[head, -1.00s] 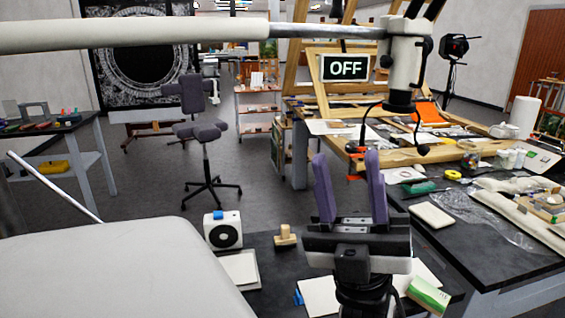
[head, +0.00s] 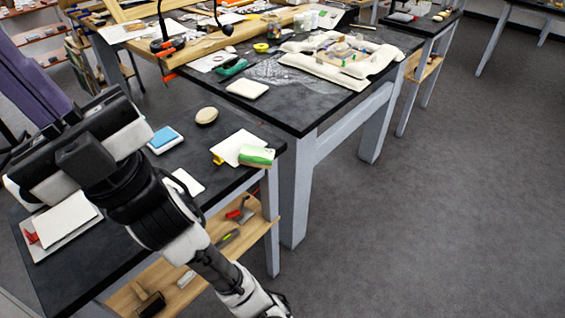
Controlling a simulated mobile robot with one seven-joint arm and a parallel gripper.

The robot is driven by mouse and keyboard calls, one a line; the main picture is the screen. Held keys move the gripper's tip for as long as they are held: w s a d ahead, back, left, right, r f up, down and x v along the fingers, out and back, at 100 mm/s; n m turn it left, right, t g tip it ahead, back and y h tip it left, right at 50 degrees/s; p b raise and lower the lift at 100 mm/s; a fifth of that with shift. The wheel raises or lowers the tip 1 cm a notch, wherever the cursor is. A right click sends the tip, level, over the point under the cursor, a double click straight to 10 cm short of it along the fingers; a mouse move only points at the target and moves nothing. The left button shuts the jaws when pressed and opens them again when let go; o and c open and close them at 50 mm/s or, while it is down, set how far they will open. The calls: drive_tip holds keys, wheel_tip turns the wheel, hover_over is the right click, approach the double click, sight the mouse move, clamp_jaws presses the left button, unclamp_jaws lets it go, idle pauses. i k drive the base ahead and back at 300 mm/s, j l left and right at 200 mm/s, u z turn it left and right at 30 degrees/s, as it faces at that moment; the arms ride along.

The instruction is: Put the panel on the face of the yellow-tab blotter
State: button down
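The yellow-tab blotter (head: 236,144) is a white sheet on the right end of the near dark table, with its yellow tab (head: 218,159) at the left corner. A green-and-white block (head: 257,156) lies at its right edge, overlapping it in this view; I cannot tell if it rests on it. I cannot tell for sure which thing is the panel; a small tan piece (head: 343,50) sits among the pale cushions on the far table.
On the near table are a red-tab white sheet (head: 66,219), a blue-topped white pad (head: 163,138), a round beige object (head: 206,115) and a white card (head: 187,182). A white block (head: 247,88) lies on the far dark table (head: 300,112). Floor at right is clear.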

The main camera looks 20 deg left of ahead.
sight(241, 147)
drive_tip(key=i+l, duration=0.1)
drive_tip(key=l, duration=0.25)
drive_tip(key=i+l, duration=0.1)
drive_tip(key=l, duration=0.2)
drive_tip(key=i+l, duration=0.1)
drive_tip(key=l, duration=0.25)
drive_tip(key=l+u, duration=0.1)
drive_tip(key=u, duration=1.1)
drive_tip(key=i+u, duration=0.45)
